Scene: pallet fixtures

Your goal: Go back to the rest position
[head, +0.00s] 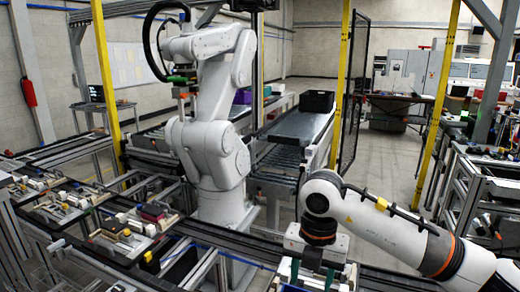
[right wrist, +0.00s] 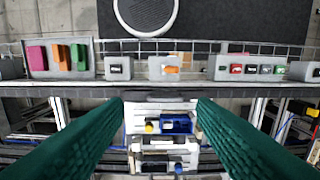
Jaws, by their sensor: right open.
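My right gripper (head: 316,272) is at the bottom of the head view, right of centre, over the near conveyor edge. In the right wrist view its two green ribbed fingers stand wide apart, and the gripper (right wrist: 160,108) holds nothing between them. Below, between the fingers, is a pale pallet fixture (right wrist: 140,122) with a blue part (right wrist: 177,123) and a yellow knob. My left gripper is not in the head view.
Pallets with fixtures (head: 118,236) lie along the conveyor at left. A white robot arm (head: 212,150) stands behind it, centre. A rail with coloured parts (right wrist: 57,57) crosses the right wrist view. Yellow posts (head: 341,80) and a belt conveyor (head: 300,125) stand further back.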

